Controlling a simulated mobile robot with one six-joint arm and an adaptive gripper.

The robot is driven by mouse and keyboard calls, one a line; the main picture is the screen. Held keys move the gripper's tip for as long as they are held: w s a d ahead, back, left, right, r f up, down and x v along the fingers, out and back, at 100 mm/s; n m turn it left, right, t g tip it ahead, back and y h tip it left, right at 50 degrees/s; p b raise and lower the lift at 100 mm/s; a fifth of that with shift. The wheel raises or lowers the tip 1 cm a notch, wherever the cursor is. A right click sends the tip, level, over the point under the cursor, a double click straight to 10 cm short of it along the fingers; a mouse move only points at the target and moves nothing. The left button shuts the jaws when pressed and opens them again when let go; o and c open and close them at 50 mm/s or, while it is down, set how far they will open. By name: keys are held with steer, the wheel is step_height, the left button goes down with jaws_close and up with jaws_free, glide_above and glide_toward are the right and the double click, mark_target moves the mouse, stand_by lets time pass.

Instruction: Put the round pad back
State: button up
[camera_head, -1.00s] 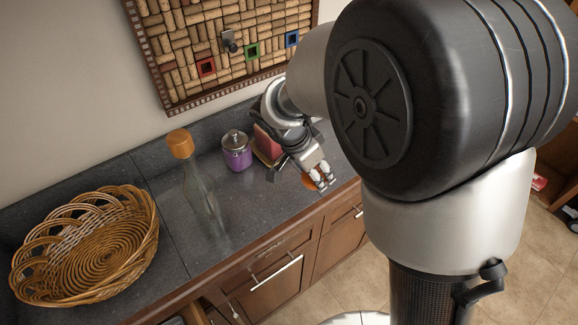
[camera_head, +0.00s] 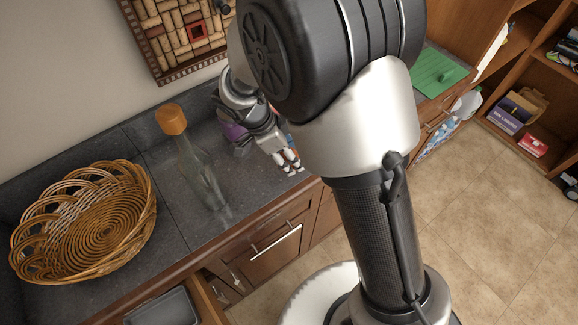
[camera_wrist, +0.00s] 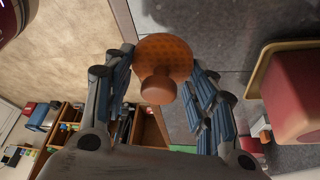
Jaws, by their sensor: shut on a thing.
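The round pad (camera_wrist: 168,55) is an orange disc with a short knob, seen in the wrist view. It sits between the two fingers of my gripper (camera_wrist: 165,88), which is shut on it. In the head view my gripper (camera_head: 291,166) is over the front part of the dark counter, right of the glass bottle. The pad cannot be made out there.
A glass bottle (camera_head: 200,175) with an orange cap and a wicker basket (camera_head: 85,225) stand on the counter (camera_head: 180,240). A red block (camera_wrist: 296,95) is close on the right in the wrist view. An open drawer (camera_head: 208,300) juts out below.

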steer(key=shift+f+b, duration=0.5)
steer(key=shift+f, duration=2)
steer(key=shift+f, duration=0.2)
steer(key=o, duration=0.9)
